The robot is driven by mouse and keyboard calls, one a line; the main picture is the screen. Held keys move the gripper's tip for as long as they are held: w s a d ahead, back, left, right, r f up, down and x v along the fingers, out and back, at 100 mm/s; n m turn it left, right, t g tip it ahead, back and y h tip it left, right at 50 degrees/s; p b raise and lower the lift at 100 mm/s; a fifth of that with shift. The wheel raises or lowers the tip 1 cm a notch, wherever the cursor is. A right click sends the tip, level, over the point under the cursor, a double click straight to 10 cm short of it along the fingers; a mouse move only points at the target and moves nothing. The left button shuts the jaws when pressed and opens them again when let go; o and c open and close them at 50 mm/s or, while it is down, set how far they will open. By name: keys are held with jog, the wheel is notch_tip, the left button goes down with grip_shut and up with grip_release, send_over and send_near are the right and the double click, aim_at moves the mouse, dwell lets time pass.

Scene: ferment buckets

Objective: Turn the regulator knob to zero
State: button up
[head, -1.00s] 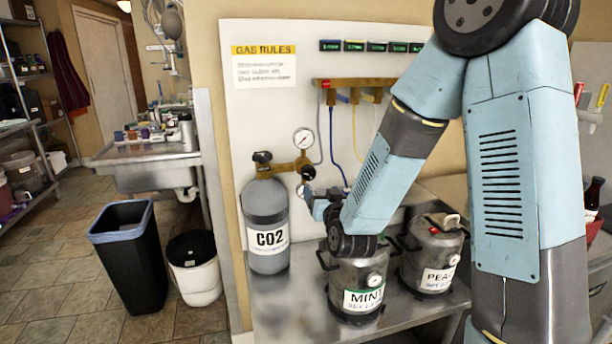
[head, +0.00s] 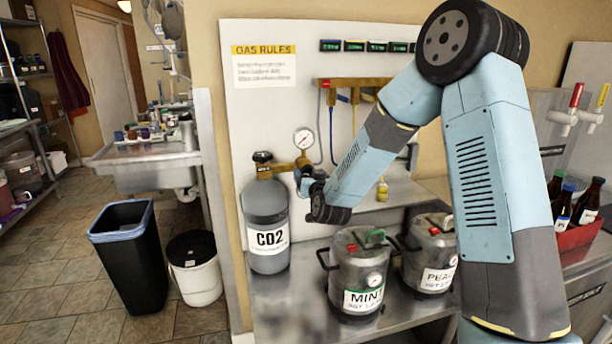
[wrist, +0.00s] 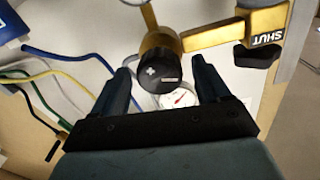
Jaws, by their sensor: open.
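The regulator knob (wrist: 160,78) is a black, ribbed round knob with a white plus and a white line on its face. It sits on the brass regulator (wrist: 205,38), which in the head view joins the grey CO2 cylinder (head: 267,222) and carries a round gauge (head: 303,139). My gripper (wrist: 160,85) is open in the wrist view, with one dark finger on each side of the knob and gaps between. In the head view my arm's end is beside the regulator and hides most of the knob.
The MINT keg (head: 358,270) and the PEACH keg (head: 428,262) stand on the steel table below my arm. In the wrist view, a black lever marked SHUT (wrist: 265,40) is close by on the right, and coloured hoses (wrist: 60,85) run on the left.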

jog(key=shift+w+a, duration=0.1)
jog(key=shift+w, duration=0.3)
jog(key=c, duration=1)
jog(key=shift+s+a+r, duration=0.1)
jog(key=shift+a, duration=0.3)
jog(key=shift+d, duration=0.25)
jog(key=shift+c, duration=0.2)
